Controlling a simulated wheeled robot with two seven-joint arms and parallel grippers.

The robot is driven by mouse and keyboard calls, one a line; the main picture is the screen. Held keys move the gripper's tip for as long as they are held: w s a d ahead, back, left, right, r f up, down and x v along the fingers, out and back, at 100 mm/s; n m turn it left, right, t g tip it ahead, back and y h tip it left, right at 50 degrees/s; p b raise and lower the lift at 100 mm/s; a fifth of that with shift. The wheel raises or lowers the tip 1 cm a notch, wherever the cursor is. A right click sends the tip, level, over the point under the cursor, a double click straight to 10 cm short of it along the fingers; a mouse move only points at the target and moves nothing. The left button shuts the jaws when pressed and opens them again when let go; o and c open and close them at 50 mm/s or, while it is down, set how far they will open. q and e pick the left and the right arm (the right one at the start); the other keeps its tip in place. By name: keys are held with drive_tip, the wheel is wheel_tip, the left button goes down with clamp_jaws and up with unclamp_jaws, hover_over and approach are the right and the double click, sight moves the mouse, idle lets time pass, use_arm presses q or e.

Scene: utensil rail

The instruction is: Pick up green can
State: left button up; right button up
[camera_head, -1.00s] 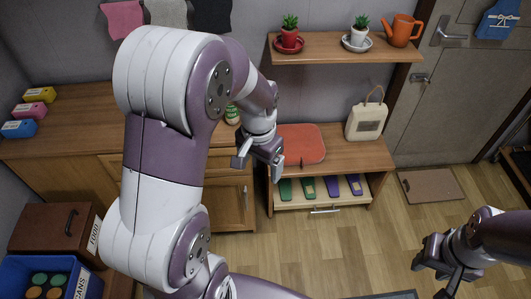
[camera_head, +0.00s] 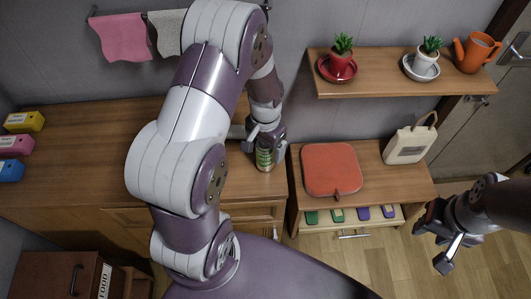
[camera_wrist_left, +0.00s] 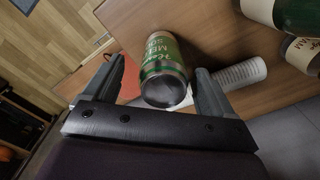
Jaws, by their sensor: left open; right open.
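The green can (camera_head: 264,160) stands on the wooden counter near its right end, partly covered by my left gripper (camera_head: 265,143) in the head view. In the left wrist view the can (camera_wrist_left: 164,62) has a green and cream label, and its end faces the camera. My left gripper (camera_wrist_left: 155,80) is open, with one finger on each side of the can; whether either finger touches it I cannot tell. My right gripper (camera_head: 437,240) is open and empty, over the floor at the right.
Green and cream containers (camera_wrist_left: 295,18) and a white ridged object (camera_wrist_left: 240,74) lie close by in the wrist view. An orange pad (camera_head: 331,170) and a cream bag (camera_head: 410,143) are on the lower cabinet. A shelf (camera_head: 390,85) with potted plants hangs above.

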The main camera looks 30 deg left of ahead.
use_arm(q)
drive_tip(key=shift+w+a+f, duration=0.15)
drive_tip(key=shift+w+f, duration=0.05)
drive_tip(key=shift+f, duration=0.45)
drive_tip(key=shift+w+a+f, duration=0.1)
drive_tip(key=shift+w+f, duration=0.05)
drive_tip(key=shift+f, duration=0.45)
drive_tip(key=shift+s+d+r, duration=0.1)
drive_tip(key=shift+s, duration=0.1)
drive_tip(key=c, duration=1.1)
drive_tip(key=shift+r, duration=0.1)
